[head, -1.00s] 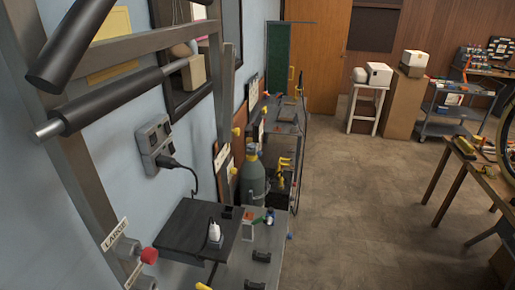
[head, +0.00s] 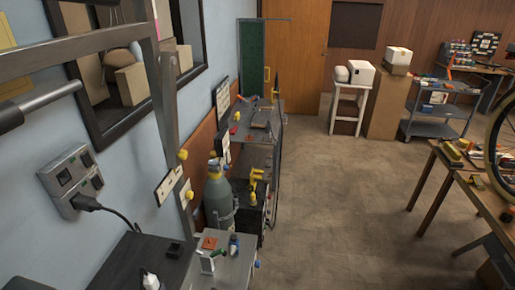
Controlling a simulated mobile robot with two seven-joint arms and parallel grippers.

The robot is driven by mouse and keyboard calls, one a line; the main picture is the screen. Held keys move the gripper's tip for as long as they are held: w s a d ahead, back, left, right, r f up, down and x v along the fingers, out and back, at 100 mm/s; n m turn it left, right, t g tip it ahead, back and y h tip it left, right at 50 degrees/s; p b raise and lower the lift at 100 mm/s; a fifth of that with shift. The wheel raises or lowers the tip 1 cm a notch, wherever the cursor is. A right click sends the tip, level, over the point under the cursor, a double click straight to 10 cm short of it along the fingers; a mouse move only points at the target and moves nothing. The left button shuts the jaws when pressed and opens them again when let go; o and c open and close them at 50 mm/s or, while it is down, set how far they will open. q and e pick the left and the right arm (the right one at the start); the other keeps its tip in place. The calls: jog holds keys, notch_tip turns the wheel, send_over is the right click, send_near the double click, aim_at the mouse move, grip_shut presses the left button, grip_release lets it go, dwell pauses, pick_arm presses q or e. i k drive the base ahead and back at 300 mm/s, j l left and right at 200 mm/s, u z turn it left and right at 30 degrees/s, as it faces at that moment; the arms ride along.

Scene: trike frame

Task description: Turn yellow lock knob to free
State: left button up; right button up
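Several small yellow knobs show in the head view. One yellow knob (head: 183,155) sits on the upright grey metal post at the left. A second yellow knob (head: 190,195) is lower, beside a pale plate (head: 168,186). A larger yellow part (head: 257,174) is on the dark unit behind the cylinder. I cannot tell which of these is the lock knob, or how any is turned. Neither of my grippers is in view.
A grey frame bar (head: 80,55) and a socket box (head: 72,180) with a plugged cable are close on the left. A grey bench (head: 228,268) stands below. The brown floor (head: 350,200) is open in the middle. A wooden workbench (head: 430,185) is at right.

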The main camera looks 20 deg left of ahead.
aim_at(189, 194)
jog(key=i+u, duration=0.2)
jog(key=i, duration=2.05)
jog(key=i+u, duration=0.4)
jog(key=i+l+u, duration=0.3)
jog(key=i+u, duration=0.15)
jog(key=i+l+u, duration=0.4)
jog(key=i+u, duration=0.15)
jog(key=u, duration=1.35)
